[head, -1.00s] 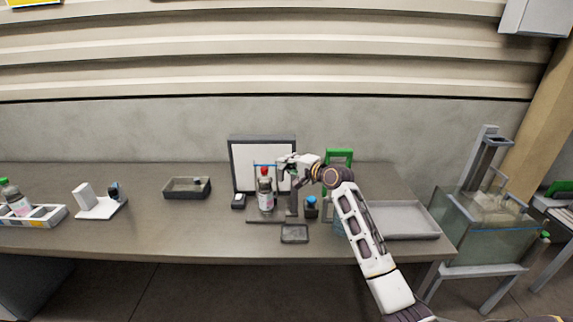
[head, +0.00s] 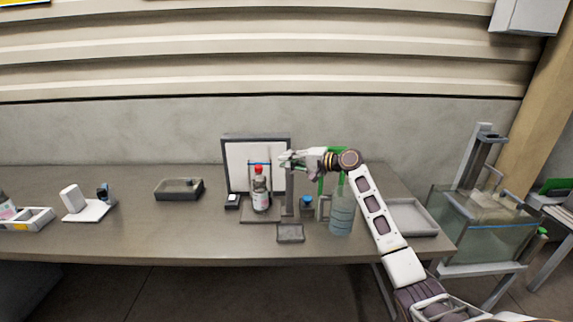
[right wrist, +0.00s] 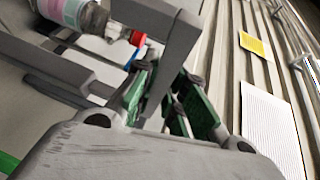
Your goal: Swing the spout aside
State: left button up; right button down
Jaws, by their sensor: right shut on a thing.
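A bottle with a red cap (head: 260,190) stands upright on a dark stand in front of a white, dark-framed board (head: 237,165). A grey post (head: 289,190) rises just right of the bottle. My right gripper (head: 286,160) is at the top of this post, above and right of the cap. In the right wrist view, its green-padded fingers (right wrist: 165,97) are shut on a grey bar (right wrist: 172,62), which looks like the spout. The red cap (right wrist: 137,38) is close beside the bar, apart from the fingers. The bar's far end is hard to make out. My left gripper is out of view.
A blue-capped jar (head: 307,203) and a large clear bluish bottle (head: 341,215) stand right of the post, close under my right arm. A grey tray (head: 412,218) lies farther right. A small dark dish (head: 290,233) is in front.

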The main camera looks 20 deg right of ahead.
jog(key=shift+s+d+f+n+g+y+b, duration=0.1)
jog(key=shift+d+f+n+g+y+b, duration=0.15)
jog(key=shift+n+g+y+b, duration=0.2)
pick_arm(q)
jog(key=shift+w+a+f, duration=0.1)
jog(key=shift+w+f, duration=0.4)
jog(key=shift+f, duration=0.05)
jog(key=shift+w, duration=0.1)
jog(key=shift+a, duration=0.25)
pick_arm(e)
jog(key=shift+g+y, duration=0.25)
